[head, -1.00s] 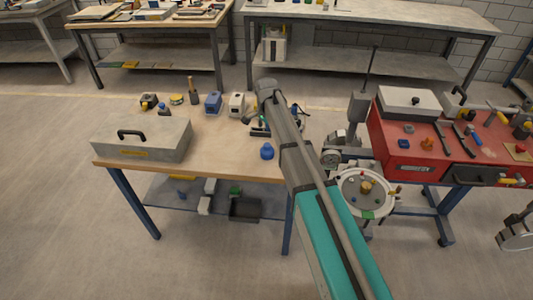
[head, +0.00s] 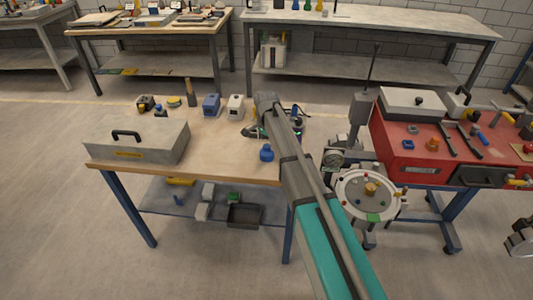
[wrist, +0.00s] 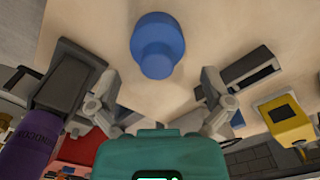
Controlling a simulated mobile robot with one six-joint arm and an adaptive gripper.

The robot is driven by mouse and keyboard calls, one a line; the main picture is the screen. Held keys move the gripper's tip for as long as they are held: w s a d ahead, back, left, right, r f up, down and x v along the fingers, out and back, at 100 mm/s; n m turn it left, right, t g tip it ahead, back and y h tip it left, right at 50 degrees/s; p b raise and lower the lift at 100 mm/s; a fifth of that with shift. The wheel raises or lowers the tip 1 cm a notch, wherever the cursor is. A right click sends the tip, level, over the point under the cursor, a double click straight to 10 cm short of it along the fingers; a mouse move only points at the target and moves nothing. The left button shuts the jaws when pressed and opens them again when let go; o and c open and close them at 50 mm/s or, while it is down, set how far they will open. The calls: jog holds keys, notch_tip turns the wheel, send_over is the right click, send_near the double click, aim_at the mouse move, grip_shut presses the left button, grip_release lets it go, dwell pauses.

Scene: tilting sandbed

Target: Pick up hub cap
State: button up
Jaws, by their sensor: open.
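A blue rounded piece with a narrower end (head: 266,153) stands on the wooden workbench near its front edge; I take it to be the hub cap, though I cannot be sure. In the wrist view the blue piece (wrist: 158,45) lies ahead of my gripper (wrist: 158,97), centred between the spread fingers and apart from them. My gripper is open and empty. In the head view my arm hides much of the gripper, which is over the bench's right part, behind the blue piece.
A grey case (head: 138,140) lies on the bench's left. Blue (head: 211,105) and white (head: 235,107) blocks stand at the back. Right of the bench are a round white tray with a brass centre (head: 350,207) and a red tool cart (head: 395,145).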

aim_at(267, 152)
jog(key=shift+f, duration=0.1)
jog(key=shift+s+d+f+b, duration=0.1)
jog(key=shift+f+b, duration=2.4)
jog(key=shift+b, duration=0.15)
jog(key=c, duration=0.8)
